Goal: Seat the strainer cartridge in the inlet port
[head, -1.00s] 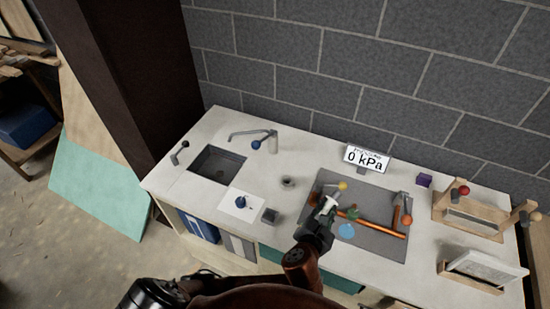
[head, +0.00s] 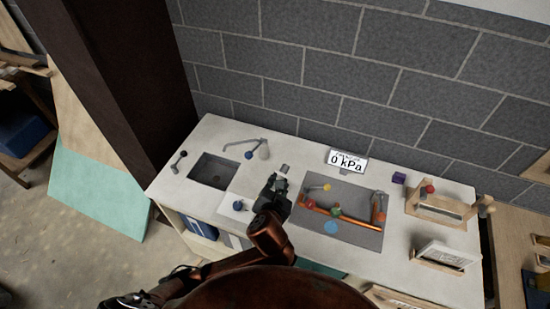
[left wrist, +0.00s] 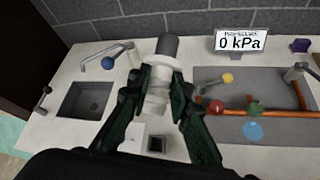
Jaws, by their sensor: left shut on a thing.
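My left gripper (head: 277,184) is over the counter between the sink and the grey mat. In the left wrist view its two dark fingers (left wrist: 157,98) are shut on a white cylinder with a grey end, which I take to be the strainer cartridge (left wrist: 158,76). The grey end (left wrist: 167,45) points away from the wrist, toward the wall. In the head view the gripper mostly hides the held part. The round grey fitting seen earlier between sink and mat, possibly the inlet port, is hidden now. I cannot tell whether the cartridge touches it.
The sink (head: 213,171) and its tap (head: 247,148) are at left. The grey mat (head: 352,232) carries orange pipes (head: 350,221), coloured knobs and a blue disc (head: 331,228). A display (head: 347,161) reads 0 kPa. Wooden racks (head: 438,206) stand at right. A dark square cup (left wrist: 156,145) is below the gripper.

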